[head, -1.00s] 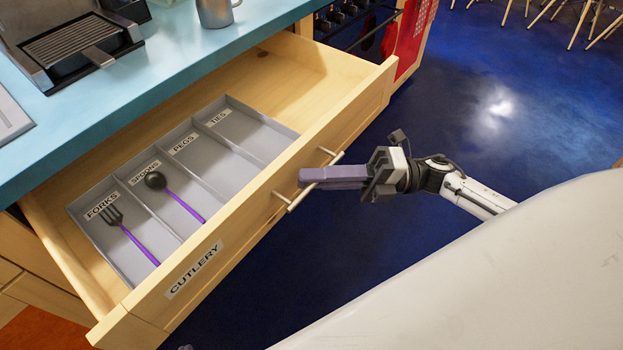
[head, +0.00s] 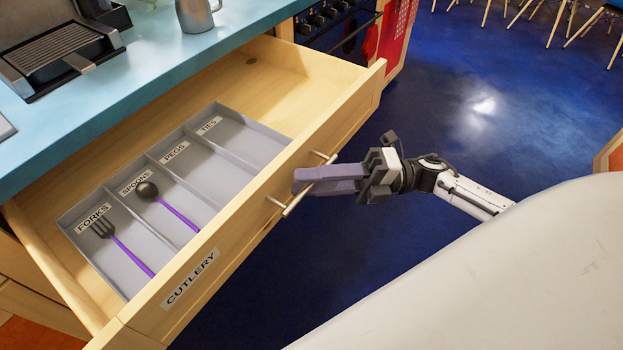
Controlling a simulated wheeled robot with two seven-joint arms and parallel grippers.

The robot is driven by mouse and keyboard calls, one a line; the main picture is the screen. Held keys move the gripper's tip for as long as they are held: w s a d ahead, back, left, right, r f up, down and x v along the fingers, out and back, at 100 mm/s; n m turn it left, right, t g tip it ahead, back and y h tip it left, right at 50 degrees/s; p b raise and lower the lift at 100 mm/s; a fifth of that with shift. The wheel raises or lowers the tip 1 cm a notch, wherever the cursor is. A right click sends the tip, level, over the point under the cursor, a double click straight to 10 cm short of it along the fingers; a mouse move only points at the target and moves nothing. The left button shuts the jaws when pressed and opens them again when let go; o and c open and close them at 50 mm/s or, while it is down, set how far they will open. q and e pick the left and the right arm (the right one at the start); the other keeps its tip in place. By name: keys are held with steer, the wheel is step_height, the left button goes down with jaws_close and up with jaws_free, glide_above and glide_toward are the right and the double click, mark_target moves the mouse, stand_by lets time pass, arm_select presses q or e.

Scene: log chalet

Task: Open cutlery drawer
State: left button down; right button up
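The cutlery drawer (head: 330,125) is pulled well out from under the blue counter. Its front carries a CUTLERY label (head: 190,279) and a pale bar handle (head: 291,206). My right gripper (head: 298,182) is at the handle, its purple fingers across the bar on both sides. The fingers look slightly parted, so it seems open around the bar. Part of the handle is hidden behind them. Inside is a grey tray (head: 262,128) with compartments labelled FORKS, SPOONS, PEGS and TIES. A purple-handled fork (head: 127,250) and spoon (head: 170,209) lie in theirs. My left gripper is not in view.
The blue counter (head: 160,72) above holds a machine with a grille (head: 60,58) and a grey metal jug (head: 196,14). The dark blue floor (head: 450,110) to the right is clear, with chair legs far back.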

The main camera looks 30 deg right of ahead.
steer(key=b+v, duration=0.1)
steer(key=v, duration=0.9)
steer(key=shift+d, duration=0.15)
steer(key=shift+s, duration=0.1)
